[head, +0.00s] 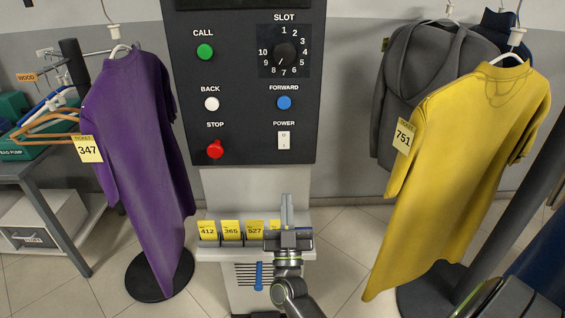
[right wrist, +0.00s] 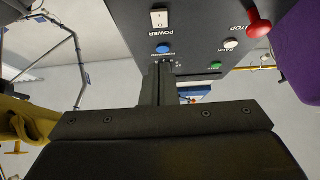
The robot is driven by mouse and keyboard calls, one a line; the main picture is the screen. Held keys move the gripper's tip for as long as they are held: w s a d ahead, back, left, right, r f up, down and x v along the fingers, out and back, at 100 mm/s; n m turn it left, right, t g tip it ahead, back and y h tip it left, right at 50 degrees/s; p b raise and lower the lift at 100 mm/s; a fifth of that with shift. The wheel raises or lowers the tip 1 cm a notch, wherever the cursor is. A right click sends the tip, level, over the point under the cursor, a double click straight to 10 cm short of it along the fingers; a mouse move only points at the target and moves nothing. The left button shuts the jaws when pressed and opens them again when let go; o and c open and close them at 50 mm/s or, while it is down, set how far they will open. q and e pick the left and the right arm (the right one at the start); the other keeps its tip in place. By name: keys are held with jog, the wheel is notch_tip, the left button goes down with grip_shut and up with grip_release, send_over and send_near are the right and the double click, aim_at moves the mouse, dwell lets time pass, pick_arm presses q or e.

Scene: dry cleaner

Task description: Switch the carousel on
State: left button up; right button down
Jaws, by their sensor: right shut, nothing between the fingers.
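The carousel's black control panel (head: 245,120) stands upright in the middle of the head view. Its white POWER rocker switch (head: 284,140) is at the lower right, under the blue FORWARD button (head: 284,103). The switch also shows near the top of the right wrist view (right wrist: 159,18). I cannot tell its on or off position. My right gripper (head: 287,205) is shut and empty, pointing up below the switch and apart from it. In the right wrist view its fingers (right wrist: 158,85) are together. My left gripper is not in view.
The red STOP button (head: 215,149) is left of the switch. A ledge with yellow ticket cards (head: 231,230) is below the panel. A purple garment (head: 142,140) hangs at left and a yellow one (head: 465,150) at right. The space before the panel is free.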

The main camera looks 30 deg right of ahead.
aim_at(284, 109)
jog(key=shift+w+d+f+p+x, duration=0.15)
jog(key=shift+w+f+p+x, duration=0.3)
jog(key=shift+x, duration=1.7)
jog(key=shift+w+d+f+p+x, duration=0.15)
jog(key=shift+f+p+x, duration=0.35)
jog(key=shift+x, duration=1.65)
jog(key=shift+w+d+f+p+x, duration=0.2)
jog(key=shift+p+x, duration=0.45)
jog(key=shift+x, duration=1.45)
jog(key=shift+f, duration=0.1)
jog(key=b, duration=0.2)
jog(key=shift+w+d+f+b, duration=0.1)
jog(key=shift+w+f+b, duration=0.25)
jog(key=shift+f, duration=0.05)
jog(key=shift+r+t+p, duration=0.25)
jog(key=shift+t+p, duration=0.05)
notch_tip(284, 109, up, 10)
jog(key=shift+r+p, duration=0.1)
jog(key=shift+p, duration=1.05)
jog(key=shift+w, duration=0.1)
